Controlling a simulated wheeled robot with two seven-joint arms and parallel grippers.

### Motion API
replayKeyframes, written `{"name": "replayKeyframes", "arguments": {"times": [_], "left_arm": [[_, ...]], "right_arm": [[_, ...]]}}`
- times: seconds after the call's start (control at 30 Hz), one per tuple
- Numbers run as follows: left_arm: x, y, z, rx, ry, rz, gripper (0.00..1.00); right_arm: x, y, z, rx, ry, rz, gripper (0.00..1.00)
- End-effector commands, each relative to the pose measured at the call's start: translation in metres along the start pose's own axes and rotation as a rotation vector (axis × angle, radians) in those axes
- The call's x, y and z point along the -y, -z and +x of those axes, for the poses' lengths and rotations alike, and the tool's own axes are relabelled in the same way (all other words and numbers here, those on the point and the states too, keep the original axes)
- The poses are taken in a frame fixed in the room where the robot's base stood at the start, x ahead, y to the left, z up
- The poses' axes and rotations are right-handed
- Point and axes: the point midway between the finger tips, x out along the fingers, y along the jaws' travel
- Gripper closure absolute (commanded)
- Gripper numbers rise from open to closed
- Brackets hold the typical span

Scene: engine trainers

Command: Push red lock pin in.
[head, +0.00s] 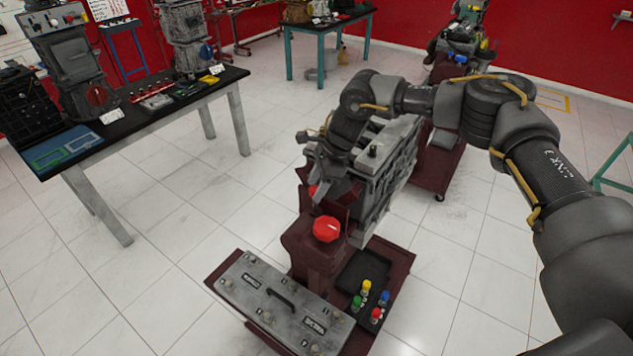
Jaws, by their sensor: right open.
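A maroon engine stand (305,252) holds a grey engine block (385,165) in the middle of the view. A large round red knob (326,229) sits on top of the stand's post. A small red piece (312,191) shows just behind it, beside my right gripper; I cannot tell which of the two is the lock pin. My right gripper (325,192) points down at the near left end of the engine block, just behind the red knob. It is open, and its fingers are partly lost against the dark parts. My left gripper is out of view.
A workbench (150,118) with engine parts stands at the left. Open tiled floor (190,205) lies between bench and stand.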

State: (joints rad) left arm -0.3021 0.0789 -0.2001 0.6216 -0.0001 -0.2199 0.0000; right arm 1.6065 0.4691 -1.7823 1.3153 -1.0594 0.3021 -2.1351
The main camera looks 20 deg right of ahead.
Motion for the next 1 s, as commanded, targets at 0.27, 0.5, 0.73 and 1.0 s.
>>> {"name": "replayKeyframes", "arguments": {"times": [0.27,0.5,0.73,1.0], "left_arm": [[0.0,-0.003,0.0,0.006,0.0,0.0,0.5],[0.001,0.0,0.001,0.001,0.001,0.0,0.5],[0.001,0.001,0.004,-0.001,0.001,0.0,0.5],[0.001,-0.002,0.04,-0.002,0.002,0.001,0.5]], "right_arm": [[0.0,0.001,0.0,0.0,0.0,0.001,0.68],[0.0,0.0,0.0,0.0,0.0,0.001,1.0],[0.0,0.002,0.003,0.0,-0.001,0.0,1.0],[-0.001,0.016,0.039,0.001,-0.002,-0.001,1.0]]}}
